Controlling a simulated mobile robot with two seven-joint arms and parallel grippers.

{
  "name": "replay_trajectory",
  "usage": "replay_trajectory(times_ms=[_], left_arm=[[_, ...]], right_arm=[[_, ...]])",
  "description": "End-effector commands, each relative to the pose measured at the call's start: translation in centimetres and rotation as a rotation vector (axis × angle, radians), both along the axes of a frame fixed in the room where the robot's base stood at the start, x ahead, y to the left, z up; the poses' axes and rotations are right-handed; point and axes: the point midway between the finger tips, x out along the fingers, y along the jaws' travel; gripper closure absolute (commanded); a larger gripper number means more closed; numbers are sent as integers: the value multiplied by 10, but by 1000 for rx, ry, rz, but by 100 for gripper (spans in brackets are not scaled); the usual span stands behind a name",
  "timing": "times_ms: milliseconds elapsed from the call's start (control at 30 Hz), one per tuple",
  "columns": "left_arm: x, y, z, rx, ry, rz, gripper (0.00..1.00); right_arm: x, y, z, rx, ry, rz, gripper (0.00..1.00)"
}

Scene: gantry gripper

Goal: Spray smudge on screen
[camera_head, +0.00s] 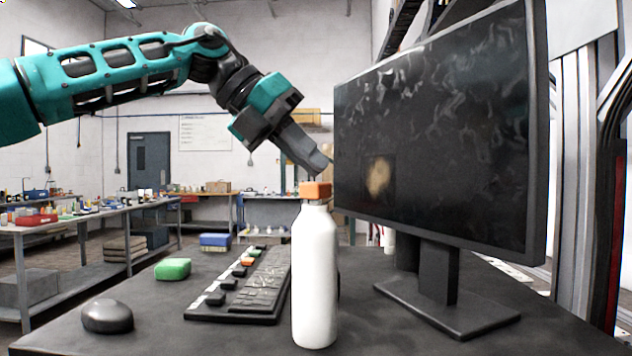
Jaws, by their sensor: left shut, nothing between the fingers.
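A dark monitor screen (450,140) stands on the right of the table, its face turned toward the left. A tan smudge (379,176) shows on its lower left part, and pale streaks show higher up. A white bottle (315,275) with an orange top (315,190) stands upright on the table in front of the screen. My left gripper (322,165) is shut and empty, pointing down and right just above the orange top. I cannot tell whether its fingertips touch the top. My right gripper is not in view.
A black keyboard (245,285) lies left of the bottle. A black mouse (107,316), a green block (173,269) and a blue block (215,241) lie on the dark table (160,330). The monitor's stand (450,305) takes up the right side. Cluttered workbenches stand behind.

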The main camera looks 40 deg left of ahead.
Motion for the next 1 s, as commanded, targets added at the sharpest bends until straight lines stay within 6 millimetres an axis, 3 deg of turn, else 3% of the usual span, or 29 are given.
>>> replay_trajectory(times_ms=[633, 1000], left_arm=[[0, 0, -9, 0, 0, 0, 100], [0, 0, 3, 0, 1, -1, 100]], right_arm=[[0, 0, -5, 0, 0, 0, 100], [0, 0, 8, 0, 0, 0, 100]])
